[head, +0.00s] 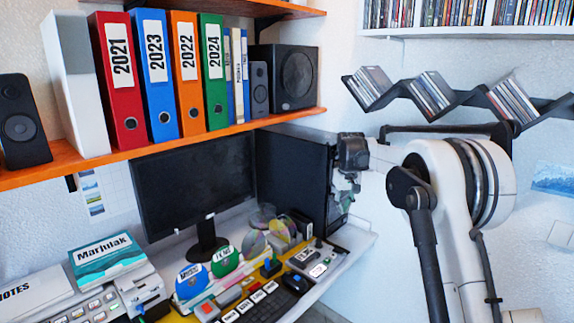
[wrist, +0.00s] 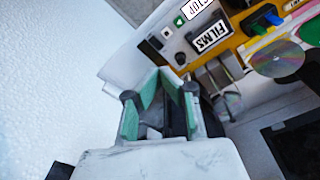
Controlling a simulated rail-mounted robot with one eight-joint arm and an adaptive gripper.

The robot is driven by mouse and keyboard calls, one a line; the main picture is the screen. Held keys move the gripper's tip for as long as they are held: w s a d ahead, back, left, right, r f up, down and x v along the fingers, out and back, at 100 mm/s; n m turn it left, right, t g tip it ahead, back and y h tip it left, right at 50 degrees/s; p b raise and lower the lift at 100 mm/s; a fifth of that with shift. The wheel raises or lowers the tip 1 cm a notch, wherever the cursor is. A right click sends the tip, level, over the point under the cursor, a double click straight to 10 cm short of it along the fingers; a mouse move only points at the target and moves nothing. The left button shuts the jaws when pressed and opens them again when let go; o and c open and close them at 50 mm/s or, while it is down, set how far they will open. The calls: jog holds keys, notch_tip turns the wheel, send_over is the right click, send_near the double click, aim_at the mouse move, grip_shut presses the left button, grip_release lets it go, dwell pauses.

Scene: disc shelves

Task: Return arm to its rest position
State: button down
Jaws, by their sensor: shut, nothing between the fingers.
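My gripper (head: 345,190) hangs at the end of my raised arm on the right of the head view, in front of the black computer tower (head: 297,165). In the wrist view my gripper (wrist: 160,90) shows its green-padded fingers, shut and empty. It points toward the white desk edge and the wall, apart from the desk items. My arm partly hides the tower's right side in the head view.
An orange shelf (head: 215,134) with binders and speakers is at the upper left. A zigzag disc rack (head: 460,100) hangs on the right wall. A monitor (head: 193,183), discs (head: 253,243) and a keyboard (head: 267,308) crowd the desk. White wall (wrist: 50,80) fills the wrist view's left.

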jog(key=s+r+t, duration=0.1)
jog(key=s+r, duration=0.4)
jog(key=s, duration=0.4)
jog(key=s+r+m+t, duration=0.1)
jog(key=s+r, duration=0.4)
jog(key=s, duration=0.4)
jog(key=s+r+t, duration=0.1)
jog(key=s+r, duration=0.4)
jog(key=s, duration=0.3)
jog(key=s+f+m+t, duration=0.1)
jog(key=s+f, duration=0.3)
jog(key=s, duration=0.9)
jog(key=s+f+t, duration=0.1)
jog(key=s+f, duration=0.3)
jog(key=s, duration=0.8)
jog(key=shift+s+f+m+t, duration=0.4)
jog(key=c, duration=2.4)
grip_release()
